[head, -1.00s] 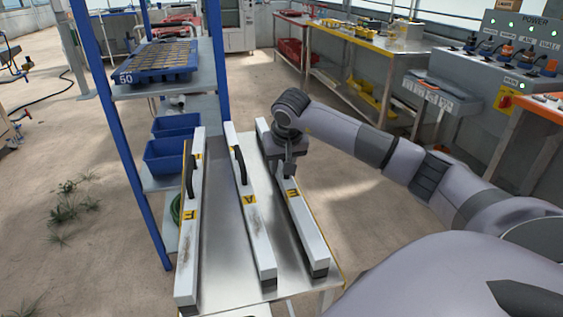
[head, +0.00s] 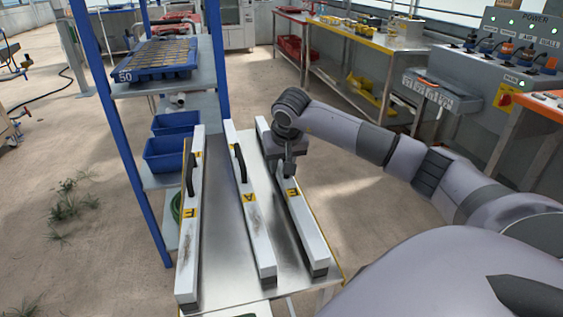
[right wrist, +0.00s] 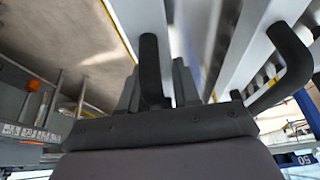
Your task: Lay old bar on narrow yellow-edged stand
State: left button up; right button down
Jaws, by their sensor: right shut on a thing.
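Three long white bars lie side by side on a metal stand with a yellow edge (head: 225,245). The left bar (head: 188,250) and the middle bar (head: 257,232) have dark handles and yellow letter labels. The right bar (head: 308,235) also has a yellow label. My right gripper (head: 289,172) is over the far half of the right bar and shut on its dark handle (right wrist: 150,65). In the head view the gripper hides that handle. The right bar appears to rest on the stand. I cannot tell which bar is the old one. My left gripper is out of view.
A blue-post shelf (head: 120,150) with a seed tray (head: 155,62) and blue bins (head: 165,155) stands close on the left. A control panel (head: 520,55) and yellow-edged benches (head: 385,48) are at the right and back. Bare floor lies between.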

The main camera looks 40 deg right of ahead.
jog(key=c, duration=0.7)
grip_release()
jog(key=shift+c, duration=0.2)
jog(key=shift+f, duration=0.1)
jog(key=p+v, duration=0.1)
jog(key=v, duration=0.6)
jog(key=shift+r, duration=0.2)
